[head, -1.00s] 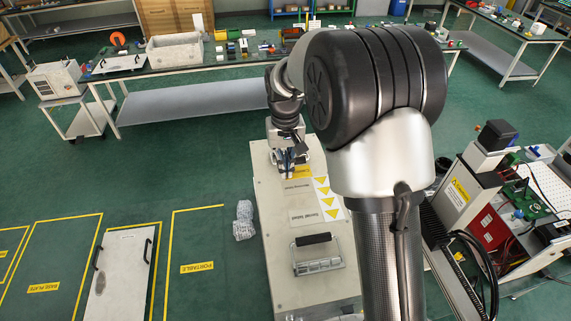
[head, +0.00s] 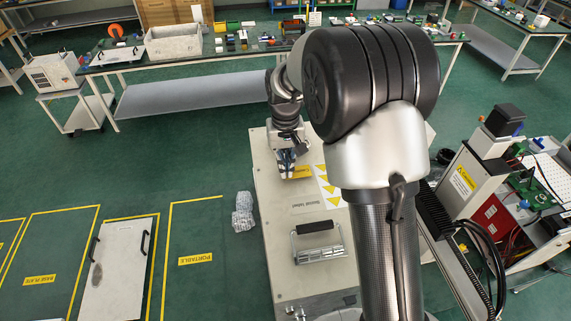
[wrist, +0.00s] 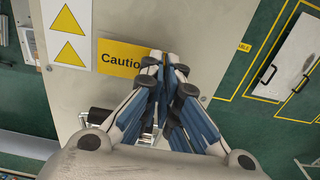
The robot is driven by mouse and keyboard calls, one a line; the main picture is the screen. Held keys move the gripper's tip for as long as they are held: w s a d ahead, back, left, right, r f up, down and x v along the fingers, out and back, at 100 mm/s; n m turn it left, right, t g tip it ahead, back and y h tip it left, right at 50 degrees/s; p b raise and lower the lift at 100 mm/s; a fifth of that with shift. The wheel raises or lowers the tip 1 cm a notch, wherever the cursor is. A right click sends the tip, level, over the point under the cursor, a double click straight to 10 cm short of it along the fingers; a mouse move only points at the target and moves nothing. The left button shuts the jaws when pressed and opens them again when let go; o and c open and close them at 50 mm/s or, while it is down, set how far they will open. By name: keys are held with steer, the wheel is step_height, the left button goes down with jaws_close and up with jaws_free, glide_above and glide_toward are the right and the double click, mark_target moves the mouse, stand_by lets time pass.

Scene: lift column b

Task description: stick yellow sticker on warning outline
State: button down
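The yellow sticker (wrist: 118,57) reads "Cautio…" in the wrist view, its right end under my fingertips. It shows as a small yellow patch in the head view (head: 301,172). My gripper (wrist: 166,58) is closed on the sticker's edge, with yellow showing between the fingertips. The sticker is over the beige panel top (head: 275,215), beside the strip of yellow triangles. I cannot tell whether it touches the surface. No warning outline shows in either current view; the sticker and gripper cover part of the panel there.
A white strip with yellow triangles (head: 327,187) lies right of the sticker. A printed label (head: 315,203) and a black-and-metal handle (head: 317,243) are nearer on the panel. A grey crumpled object (head: 243,212) lies left on the green floor. A machine cart (head: 500,190) stands right.

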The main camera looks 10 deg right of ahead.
steer(key=shift+f+b, duration=0.35)
steer(key=shift+f, duration=0.1)
stand_by(0.4)
steer(key=c, duration=2.3)
jaws_free()
steer(key=o, duration=0.6)
step_height(320, 180, up, 12)
steer(key=shift+r, duration=0.1)
